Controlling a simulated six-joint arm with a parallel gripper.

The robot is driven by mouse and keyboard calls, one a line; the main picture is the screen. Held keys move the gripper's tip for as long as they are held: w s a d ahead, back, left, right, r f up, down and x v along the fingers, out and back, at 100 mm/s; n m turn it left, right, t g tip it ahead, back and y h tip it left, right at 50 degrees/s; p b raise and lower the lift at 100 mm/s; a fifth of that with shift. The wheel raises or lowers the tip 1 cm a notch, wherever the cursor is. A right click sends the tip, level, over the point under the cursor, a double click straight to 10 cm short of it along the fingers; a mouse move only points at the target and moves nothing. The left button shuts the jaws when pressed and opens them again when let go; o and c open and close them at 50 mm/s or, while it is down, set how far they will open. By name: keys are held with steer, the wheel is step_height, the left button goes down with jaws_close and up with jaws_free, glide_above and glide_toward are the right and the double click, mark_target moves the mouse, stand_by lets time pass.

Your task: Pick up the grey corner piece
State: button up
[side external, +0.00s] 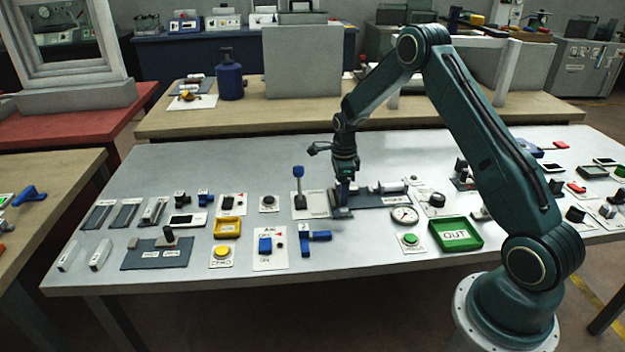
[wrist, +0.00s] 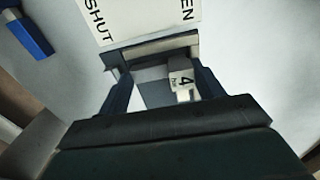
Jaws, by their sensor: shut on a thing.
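My gripper (side external: 343,203) points down at the left end of a dark plate (side external: 368,202) in the middle of the white table. In the wrist view its two dark fingers (wrist: 160,88) stand either side of a grey piece (wrist: 152,50), which I take to be the grey corner piece. The fingers are shut on it. A small grey block marked 4 (wrist: 181,77) shows between the fingers. The piece's lower side is hidden, and I cannot tell whether it touches the plate.
A white card marked SHUT and OPEN (wrist: 140,15) lies just beyond the fingers; a blue-knobbed lever (side external: 299,182) stands on its left. A grey clamp-like part (side external: 390,188), a dial (side external: 404,215) and a green OUT tray (side external: 456,234) are to the right. The table's back left is clear.

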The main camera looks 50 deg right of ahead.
step_height(320, 180, up, 20)
steer(key=shift+f, duration=0.15)
stand_by(0.4)
stand_by(0.6)
